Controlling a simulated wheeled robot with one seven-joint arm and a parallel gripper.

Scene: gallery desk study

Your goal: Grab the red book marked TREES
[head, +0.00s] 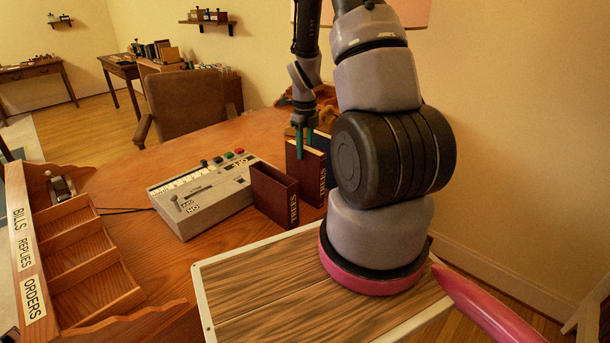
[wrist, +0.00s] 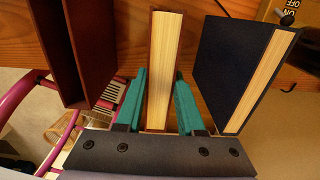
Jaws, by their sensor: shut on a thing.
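A red book (head: 306,173) stands upright on the desk with pale lettering on its spine that is too small to read surely. My gripper (head: 304,141) reaches down from above, its teal fingers shut on the book's upper part. In the wrist view, the red book's cream page block (wrist: 165,65) sits between the two fingers (wrist: 162,85). A dark red case (head: 274,194) marked TREES stands just left of it and looks open and hollow. The case also shows at the left of the wrist view (wrist: 92,45).
A dark blue book (wrist: 240,65) stands right of the gripped book. A grey switch box (head: 202,192) lies left of the case. A wooden sorter (head: 75,260) with BILLS, REPLIES and ORDERS labels stands at the left. Bare desk lies behind the switch box.

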